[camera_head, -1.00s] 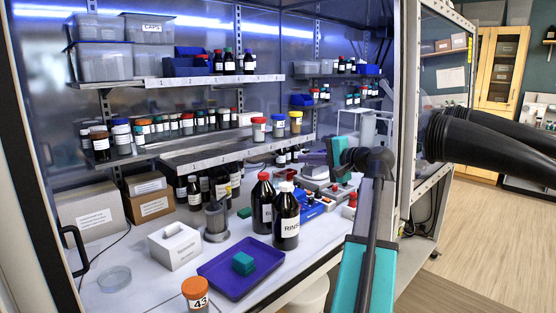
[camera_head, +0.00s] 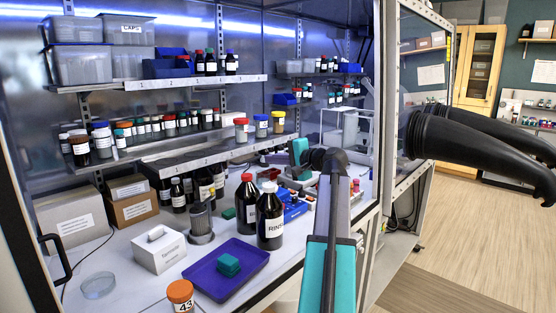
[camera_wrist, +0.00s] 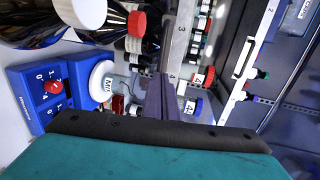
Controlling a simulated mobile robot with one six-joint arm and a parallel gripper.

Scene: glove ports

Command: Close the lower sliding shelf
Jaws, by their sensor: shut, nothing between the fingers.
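The lower sliding shelf (camera_head: 215,154) is in the glove box, below the upper shelf. Its numbered front rail stands out in front of the rows of jars, so it looks pulled out. Jars with red (camera_head: 241,130), blue (camera_head: 261,126) and yellow (camera_head: 278,123) lids stand towards its right end. My gripper (camera_wrist: 167,80) is shut and empty in the wrist view, beside a numbered rail (camera_wrist: 181,40) that looks like this shelf's front. Whether they touch I cannot tell. In the head view my arm reaches in at the shelf's right, and the fingertips are not clear.
Dark bottles (camera_head: 270,218), a purple tray (camera_head: 225,270) and a white box (camera_head: 159,249) stand on the worktop below. A blue device (camera_wrist: 52,92) lies near the gripper in the wrist view. Black gloves (camera_head: 470,140) stick out at right. The upper shelf (camera_head: 200,82) is loaded.

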